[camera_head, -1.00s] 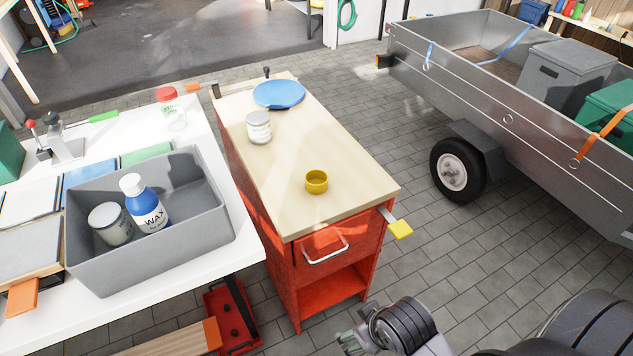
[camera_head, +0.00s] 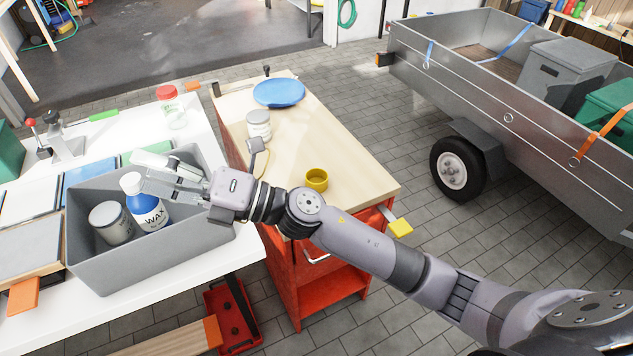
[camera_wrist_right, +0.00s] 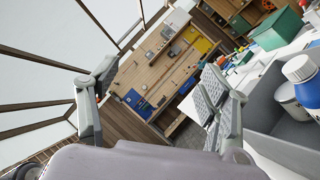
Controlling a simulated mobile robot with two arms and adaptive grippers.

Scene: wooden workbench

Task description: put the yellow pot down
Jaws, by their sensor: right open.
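The yellow pot (camera_head: 317,179) stands upright on the wooden top of the red cart (camera_head: 345,160), near its front edge. No gripper is touching it. My right gripper (camera_head: 150,173) reaches in from the right, across the cart's front, to the grey bin (camera_head: 95,265). It is open and empty, above the bin beside the wax bottle (camera_head: 149,213). In the right wrist view the two fingers (camera_wrist_right: 158,88) are spread wide with nothing between them. My left gripper is not in view.
The bin holds the wax bottle and a grey-lidded jar (camera_head: 110,222). On the cart top are a white jar (camera_head: 258,125) and a blue disc (camera_head: 279,92). Bare wood surrounds the pot. A red-lidded jar (camera_head: 171,108) stands on the white table.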

